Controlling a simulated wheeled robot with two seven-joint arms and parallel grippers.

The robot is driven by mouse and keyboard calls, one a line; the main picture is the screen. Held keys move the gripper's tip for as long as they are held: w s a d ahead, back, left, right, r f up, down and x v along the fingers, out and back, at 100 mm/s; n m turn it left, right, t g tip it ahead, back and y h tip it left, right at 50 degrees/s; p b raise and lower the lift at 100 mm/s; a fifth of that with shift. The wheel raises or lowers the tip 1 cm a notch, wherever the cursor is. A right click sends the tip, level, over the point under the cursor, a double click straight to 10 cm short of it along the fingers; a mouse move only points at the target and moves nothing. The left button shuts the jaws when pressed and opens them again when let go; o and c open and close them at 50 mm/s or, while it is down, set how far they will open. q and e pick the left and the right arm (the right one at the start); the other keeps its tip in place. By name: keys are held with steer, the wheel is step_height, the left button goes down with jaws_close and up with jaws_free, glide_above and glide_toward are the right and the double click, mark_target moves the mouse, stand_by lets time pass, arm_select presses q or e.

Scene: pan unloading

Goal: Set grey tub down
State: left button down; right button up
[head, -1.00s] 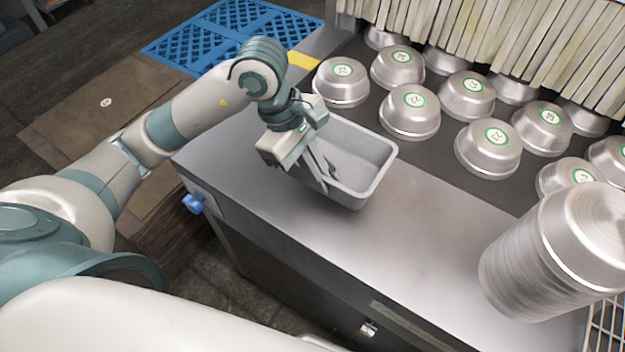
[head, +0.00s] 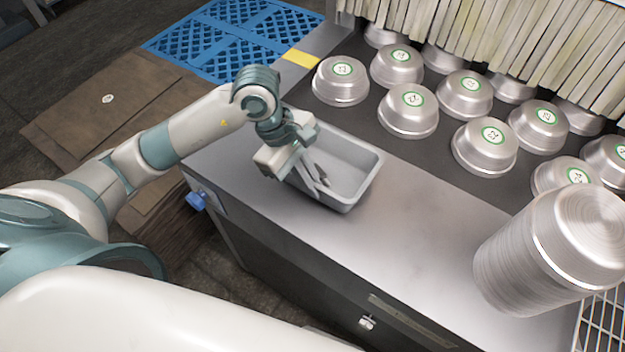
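The grey tub (head: 357,187) is an open rectangular container at the left part of the steel counter, upright and seemingly empty apart from the finger reaching in. My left gripper (head: 318,182) is at the tub's left wall, one finger inside and one outside, and looks shut on that wall. The gripper body hides the tub's far left corner. I cannot tell whether the tub's bottom touches the counter or hangs just above it. My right gripper is not in view.
The steel counter (head: 400,235) is bare to the right of the tub, up to a tall stack of metal pans (head: 545,260). Several upturned pans (head: 408,110) with green-ringed labels stand on the dark belt behind, before a strip curtain (head: 500,40). A blue pallet (head: 215,40) lies beyond.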

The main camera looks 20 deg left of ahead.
arm_select(q)
steer(key=shift+f, duration=0.3)
steer(key=shift+f, duration=0.15)
steer(key=c, duration=2)
jaws_free()
steer(key=shift+r, duration=0.25)
